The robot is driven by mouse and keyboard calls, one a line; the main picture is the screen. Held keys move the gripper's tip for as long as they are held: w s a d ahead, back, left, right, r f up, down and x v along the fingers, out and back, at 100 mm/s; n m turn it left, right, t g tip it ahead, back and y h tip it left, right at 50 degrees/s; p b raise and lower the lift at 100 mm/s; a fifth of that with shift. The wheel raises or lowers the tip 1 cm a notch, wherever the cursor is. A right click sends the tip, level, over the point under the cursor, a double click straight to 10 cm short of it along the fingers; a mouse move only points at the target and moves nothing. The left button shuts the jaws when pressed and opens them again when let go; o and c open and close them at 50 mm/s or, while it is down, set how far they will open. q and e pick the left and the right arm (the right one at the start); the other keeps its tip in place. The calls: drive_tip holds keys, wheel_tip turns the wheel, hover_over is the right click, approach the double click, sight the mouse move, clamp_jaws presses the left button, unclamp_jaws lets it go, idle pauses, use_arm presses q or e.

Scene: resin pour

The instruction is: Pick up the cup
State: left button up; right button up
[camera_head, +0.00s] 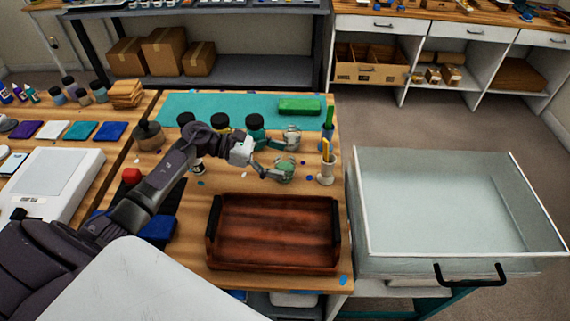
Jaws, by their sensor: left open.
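A small white cup (326,177) stands near the right edge of the wooden table with yellow sticks upright in it. A darker cup (327,133) behind it holds a green-handled item. My left gripper (288,155) reaches in from the left and is open, its fingers spread one behind the other. It is left of the white cup, with a small gap between them in the picture. I see nothing held between the fingers. I cannot tell which cup is meant. My right gripper is not in view.
A reddish-brown wooden tray (272,232) with dark handles lies in front of the gripper. Black-lidded jars (221,122) and a green block (300,105) are on or beside the teal mat (178,108). A large pale open drawer (440,258) stands right of the table.

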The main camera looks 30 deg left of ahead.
use_arm(q)
drive_tip(key=shift+x, duration=0.9)
drive_tip(key=shift+c, duration=0.3)
drive_tip(key=c, duration=1.2)
wheel_tip(320, 180, up, 10)
drive_tip(key=shift+r+b, duration=0.1)
drive_tip(key=shift+b, duration=0.8)
